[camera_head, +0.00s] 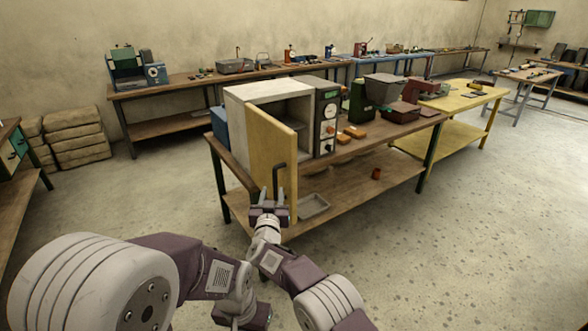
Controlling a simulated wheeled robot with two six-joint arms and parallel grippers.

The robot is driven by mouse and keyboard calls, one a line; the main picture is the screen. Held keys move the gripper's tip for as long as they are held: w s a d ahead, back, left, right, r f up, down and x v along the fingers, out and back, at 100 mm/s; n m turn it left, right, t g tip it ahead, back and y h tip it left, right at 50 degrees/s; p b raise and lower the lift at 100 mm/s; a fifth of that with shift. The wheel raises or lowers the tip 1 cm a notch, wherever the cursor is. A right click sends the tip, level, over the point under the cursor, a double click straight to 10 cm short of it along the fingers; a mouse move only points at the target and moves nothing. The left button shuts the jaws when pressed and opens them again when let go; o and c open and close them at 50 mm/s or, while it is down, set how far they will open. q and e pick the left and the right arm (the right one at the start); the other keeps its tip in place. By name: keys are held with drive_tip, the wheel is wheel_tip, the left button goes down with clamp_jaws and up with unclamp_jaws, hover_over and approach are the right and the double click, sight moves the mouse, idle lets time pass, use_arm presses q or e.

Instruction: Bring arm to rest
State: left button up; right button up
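My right gripper (272,190) is in the head view, at the tan, open door (265,150) of a white box-shaped oven (272,100). Its two pale fingers stand apart. The door's black bent handle (278,172) shows at and between the fingertips; I cannot tell whether they touch it. My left arm comes in from the lower left, with its large grey joint in front. I do not see the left gripper's fingers.
The oven stands on a wooden workbench (340,192) with machines and orange blocks on top. A grey tray (313,205) lies on its lower shelf. A yellow table (455,103) adjoins on the right. Stacked sacks (77,135) stand at the left wall. The floor at right is clear.

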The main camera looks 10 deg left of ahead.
drive_tip(key=w+d+r+m+t+h, duration=0.25)
drive_tip(key=w+d+r, duration=0.25)
drive_tip(key=d+r, duration=0.6)
drive_tip(key=d+r+g+h+p, duration=0.1)
drive_tip(key=d+r, duration=0.3)
drive_tip(key=d, duration=0.6)
drive_tip(key=d+r+g+h, duration=0.1)
drive_tip(key=d+r, duration=0.3)
drive_tip(key=d, duration=0.6)
drive_tip(key=s+d+f+n+g+y, duration=0.1)
drive_tip(key=s+d+f+g, duration=0.25)
drive_tip(key=s+f, duration=0.35)
drive_tip(key=s+d+f+g, duration=0.3)
drive_tip(key=s+d+f, duration=0.2)
drive_tip(key=s, duration=0.4)
drive_tip(key=s+f+g, duration=0.3)
drive_tip(key=s+f, duration=0.2)
drive_tip(key=s, duration=0.3)
drive_tip(key=s+f+g, duration=0.4)
drive_tip(key=s+f, duration=0.2)
drive_tip(key=s, duration=0.3)
drive_tip(key=s+d+f+g, duration=0.1)
drive_tip(key=s+f+g, duration=0.2)
drive_tip(key=s, duration=0.6)
wheel_tip(320, 180, down, 3)
drive_tip(key=shift+s+r+m+p, duration=0.25)
drive_tip(key=shift+m+p, duration=0.1)
drive_tip(key=shift+m, duration=0.1)
drive_tip(key=shift+w, duration=0.1)
